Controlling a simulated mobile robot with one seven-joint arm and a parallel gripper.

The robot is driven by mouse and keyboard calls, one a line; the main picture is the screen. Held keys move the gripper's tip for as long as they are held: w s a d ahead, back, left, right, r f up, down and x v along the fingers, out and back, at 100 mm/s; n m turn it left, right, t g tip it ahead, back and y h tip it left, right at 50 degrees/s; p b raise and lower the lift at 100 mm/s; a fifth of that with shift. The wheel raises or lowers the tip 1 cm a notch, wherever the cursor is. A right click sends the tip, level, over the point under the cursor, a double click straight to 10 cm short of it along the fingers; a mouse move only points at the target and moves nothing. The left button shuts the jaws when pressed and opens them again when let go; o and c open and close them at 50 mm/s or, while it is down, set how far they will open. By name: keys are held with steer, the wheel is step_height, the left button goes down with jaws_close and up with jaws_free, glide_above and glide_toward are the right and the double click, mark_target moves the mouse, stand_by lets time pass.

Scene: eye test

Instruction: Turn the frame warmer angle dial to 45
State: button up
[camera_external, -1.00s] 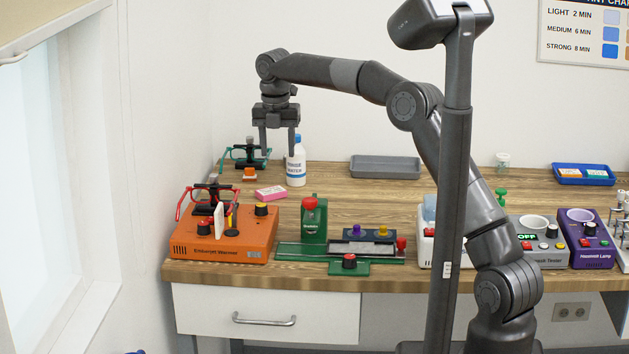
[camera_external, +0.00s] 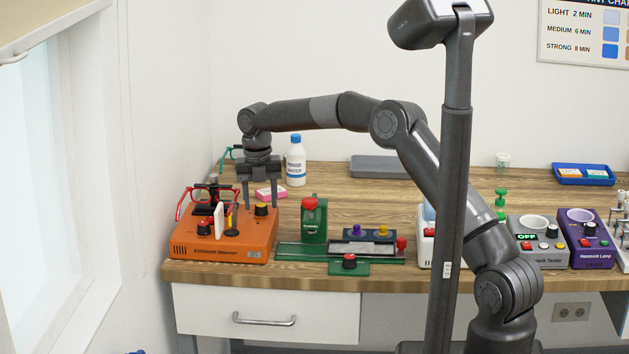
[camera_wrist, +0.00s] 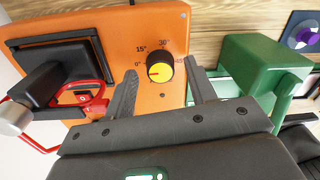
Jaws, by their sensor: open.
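The orange warmer (camera_external: 190,248) stands at the left front of the table. Its angle dial (camera_external: 261,209), a black knob with a yellow face, is at its back right corner. In the wrist view the dial (camera_wrist: 160,68) has printed marks around it: 0, 15, 30 and 45 degrees from left to right. A small red mark on its face appears to point left, near 0. My gripper (camera_external: 260,203) is open and points down over the dial. In the wrist view my gripper (camera_wrist: 161,66) has one finger on each side of the dial, with gaps visible.
Red-handled frames (camera_external: 186,200) and a white upright plate (camera_external: 219,219) stand left of the dial. A green device (camera_external: 314,225) stands to the right. A pink box (camera_external: 272,193) and a bottle (camera_external: 296,165) are behind.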

steer(key=shift+f, duration=0.45)
steer(key=shift+c, duration=0.2)
steer(key=c, duration=0.9)
steer(key=shift+c, duration=0.2)
